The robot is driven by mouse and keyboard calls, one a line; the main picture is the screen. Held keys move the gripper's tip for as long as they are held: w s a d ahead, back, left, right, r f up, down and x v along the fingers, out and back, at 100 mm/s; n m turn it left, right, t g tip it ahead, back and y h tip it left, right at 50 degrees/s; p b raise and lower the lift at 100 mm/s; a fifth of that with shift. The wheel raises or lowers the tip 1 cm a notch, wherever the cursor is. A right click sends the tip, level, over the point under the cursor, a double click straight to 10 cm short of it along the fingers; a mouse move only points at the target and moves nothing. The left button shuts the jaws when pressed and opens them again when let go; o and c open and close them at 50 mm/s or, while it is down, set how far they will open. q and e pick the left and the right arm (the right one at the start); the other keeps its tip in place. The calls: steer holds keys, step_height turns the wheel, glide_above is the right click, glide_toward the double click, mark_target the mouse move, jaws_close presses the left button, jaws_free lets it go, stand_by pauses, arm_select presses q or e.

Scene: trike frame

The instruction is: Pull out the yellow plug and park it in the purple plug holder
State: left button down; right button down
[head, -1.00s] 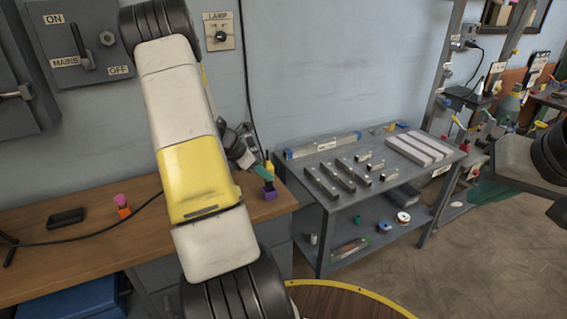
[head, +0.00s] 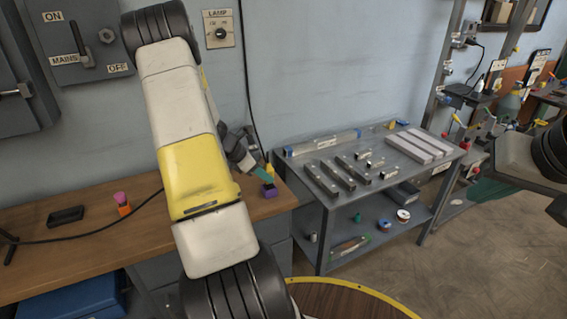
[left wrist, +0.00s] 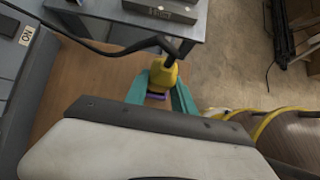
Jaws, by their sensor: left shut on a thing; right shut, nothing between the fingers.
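The yellow plug (head: 269,168) is upright just over the purple plug holder (head: 269,190), at the right end of the wooden bench. My left gripper (head: 262,173), with teal fingers, is shut on the plug. In the left wrist view the plug (left wrist: 163,75) sits between the fingers, its black cord running up and left. A strip of the purple holder (left wrist: 155,96) shows just below it. I cannot tell whether the plug touches or sits in the holder. My right gripper is not in view; only part of my right arm shows at the right edge.
An orange holder with a pink top (head: 122,204) and a black box (head: 66,216) stand farther left on the wooden bench (head: 85,260). A grey cart (head: 325,200) with metal bars stands close to the right. A dark cable (head: 90,238) crosses the bench.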

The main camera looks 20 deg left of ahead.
arm_select(q)
steer(key=shift+f, duration=1.05)
steer(key=c, duration=1)
jaws_free()
steer(key=shift+o, duration=0.2)
steer(key=shift+a+r, duration=0.1)
steer(key=v, duration=0.7)
steer(key=shift+s+r, duration=0.2)
steer(key=shift+r, duration=0.05)
steer(key=shift+a, duration=0.1)
